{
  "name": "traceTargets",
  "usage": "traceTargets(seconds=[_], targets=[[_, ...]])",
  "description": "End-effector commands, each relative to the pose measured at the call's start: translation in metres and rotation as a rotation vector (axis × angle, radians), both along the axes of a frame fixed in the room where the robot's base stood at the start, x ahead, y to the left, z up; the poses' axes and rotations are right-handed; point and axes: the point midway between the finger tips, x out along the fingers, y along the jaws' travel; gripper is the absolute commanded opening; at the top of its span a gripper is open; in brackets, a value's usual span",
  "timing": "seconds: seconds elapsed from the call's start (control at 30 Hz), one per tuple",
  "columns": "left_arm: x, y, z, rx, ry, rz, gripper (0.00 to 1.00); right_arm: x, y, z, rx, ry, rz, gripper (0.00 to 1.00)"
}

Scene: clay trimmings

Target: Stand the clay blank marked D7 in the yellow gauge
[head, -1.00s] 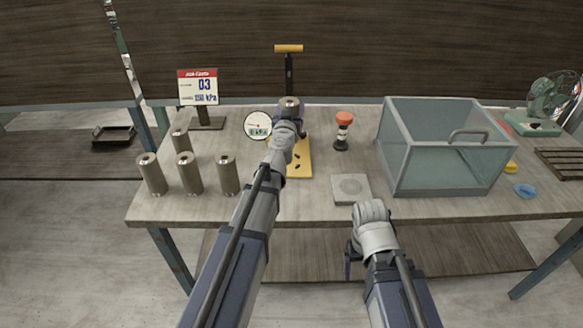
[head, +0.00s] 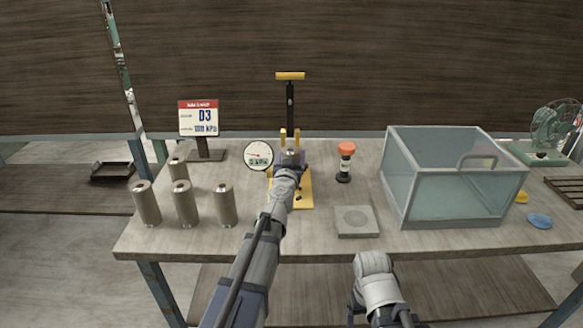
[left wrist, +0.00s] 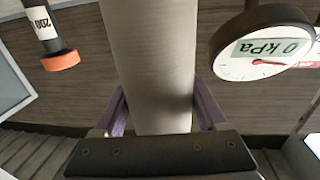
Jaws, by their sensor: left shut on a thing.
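My left gripper (head: 291,163) is shut on a grey-brown clay blank (head: 292,154), held upright at the yellow gauge (head: 306,192). Two yellow posts rise just behind the blank. Whether its foot touches the gauge base is hidden by my arm. In the left wrist view the blank (left wrist: 153,65) stands between the purple fingers; no mark shows on its visible side. The round dial (head: 258,155) is left of the gauge; it reads 0 kPa in the left wrist view (left wrist: 265,48). My right gripper is low in the head view, its jaws not clear.
Several similar blanks (head: 185,205) stand at the left by a sign (head: 199,118) that appears to read D3. A black pump with yellow handle (head: 290,76) rises behind.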

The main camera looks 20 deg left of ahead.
Motion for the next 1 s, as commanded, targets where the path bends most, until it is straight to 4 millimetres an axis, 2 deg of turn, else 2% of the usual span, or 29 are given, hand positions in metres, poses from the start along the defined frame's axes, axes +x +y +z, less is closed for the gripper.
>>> traceTargets(seconds=[0.03,0.2,0.63,0.67,0.87,1.0], targets=[[0.000,0.000,-0.012,0.000,0.000,0.000,0.00,0.000,0.000,-0.012,0.000,0.000,0.000,0.85],[0.000,0.000,-0.029,0.000,0.000,0.000,0.00,0.000,0.000,-0.029,0.000,0.000,0.000,0.85],[0.000,0.000,-0.032,0.000,0.000,0.000,0.00,0.000,0.000,-0.032,0.000,0.000,0.000,0.85],[0.000,0.000,-0.031,0.000,0.000,0.000,0.76,0.000,0.000,-0.031,0.000,0.000,0.000,0.85],[0.000,0.000,-0.030,0.000,0.000,0.000,0.99,0.000,0.000,-0.030,0.000,0.000,0.000,0.85],[0.000,0.000,-0.030,0.000,0.000,0.000,1.00,0.000,0.000,-0.030,0.000,0.000,0.000,0.85]])
